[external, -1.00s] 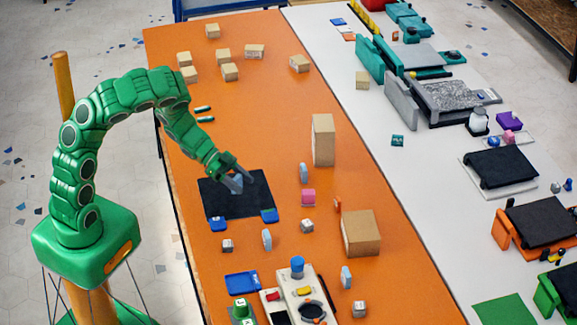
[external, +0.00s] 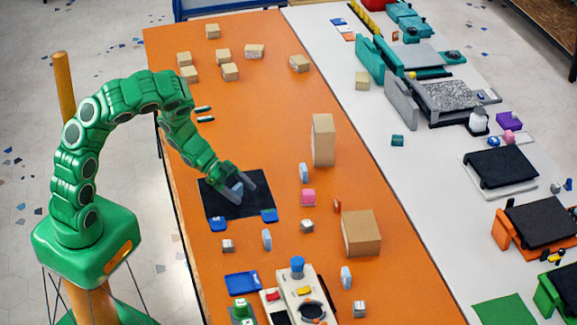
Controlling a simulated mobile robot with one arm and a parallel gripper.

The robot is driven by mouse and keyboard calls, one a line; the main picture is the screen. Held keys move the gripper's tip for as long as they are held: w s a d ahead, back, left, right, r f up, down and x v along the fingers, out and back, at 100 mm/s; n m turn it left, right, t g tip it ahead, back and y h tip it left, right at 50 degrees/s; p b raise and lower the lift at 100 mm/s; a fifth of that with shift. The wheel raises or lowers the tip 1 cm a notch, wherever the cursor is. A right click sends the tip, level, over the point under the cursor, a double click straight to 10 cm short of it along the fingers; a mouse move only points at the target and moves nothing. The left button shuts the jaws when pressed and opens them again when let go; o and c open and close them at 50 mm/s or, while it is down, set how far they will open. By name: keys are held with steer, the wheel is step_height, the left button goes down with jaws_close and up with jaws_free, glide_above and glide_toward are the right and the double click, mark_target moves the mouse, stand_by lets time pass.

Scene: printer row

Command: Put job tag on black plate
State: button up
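The black plate (external: 257,204) lies flat on the orange table, in front of my arm. My gripper (external: 235,188) is low over the plate, pointing down, with its two fingers spread apart. A small pale blue piece, which looks like the job tag (external: 237,189), is between the fingers over the plate. It seems to rest on the plate, with space between it and the fingers; the exact contact is too small to tell. Similar pale blue pieces stand on the table, one right of the plate (external: 304,173) and one below it (external: 267,239).
Two blue pieces (external: 269,215) lie at the plate's near edge. Several small boxes (external: 223,56) are at the back. A control panel (external: 299,292) is in front.

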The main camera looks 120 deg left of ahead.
stand_by(0.3)
steer(key=shift+r, duration=0.2)
steer(key=v, duration=1.2)
steer(key=shift+a, duration=0.1)
